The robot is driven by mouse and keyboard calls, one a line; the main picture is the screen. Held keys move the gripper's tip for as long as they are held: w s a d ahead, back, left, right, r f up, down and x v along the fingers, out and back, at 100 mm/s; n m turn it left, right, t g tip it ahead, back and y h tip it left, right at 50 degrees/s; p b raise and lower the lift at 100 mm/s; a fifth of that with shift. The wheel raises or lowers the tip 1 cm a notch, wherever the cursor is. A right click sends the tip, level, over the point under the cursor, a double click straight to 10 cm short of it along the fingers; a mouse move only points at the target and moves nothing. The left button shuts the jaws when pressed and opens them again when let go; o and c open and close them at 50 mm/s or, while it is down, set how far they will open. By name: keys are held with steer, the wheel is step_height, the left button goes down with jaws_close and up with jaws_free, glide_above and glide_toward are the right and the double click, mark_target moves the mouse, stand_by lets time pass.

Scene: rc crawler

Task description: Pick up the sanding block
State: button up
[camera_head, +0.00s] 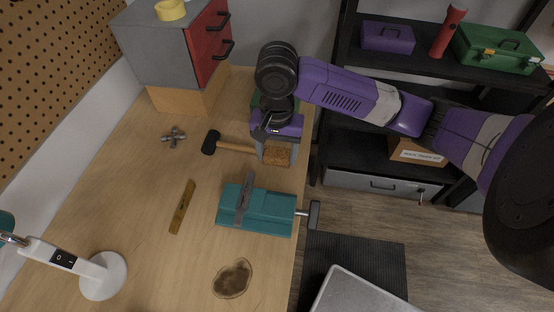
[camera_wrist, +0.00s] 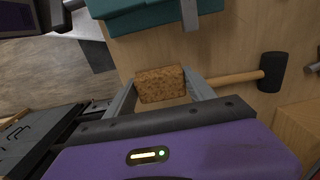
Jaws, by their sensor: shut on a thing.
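The sanding block is a small brown, speckled block (camera_head: 277,155) near the right edge of the wooden workbench. In the wrist view the sanding block (camera_wrist: 161,84) sits between the two grey fingers. My gripper (camera_head: 275,150) reaches down over it from above. In the wrist view my gripper (camera_wrist: 160,88) is shut on the block, one finger on each side. I cannot tell whether the block touches the bench.
A black-headed mallet (camera_head: 211,142) lies left of the block, its handle end by my gripper. A teal vise (camera_head: 262,212) stands in front. A yellow level (camera_head: 182,206), a metal fitting (camera_head: 173,136) and a red-drawer cabinet (camera_head: 207,42) are on the bench.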

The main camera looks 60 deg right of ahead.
mark_target(277, 153)
step_height(277, 153, up, 16)
steer(key=p, duration=0.1)
steer(key=shift+r, duration=0.15)
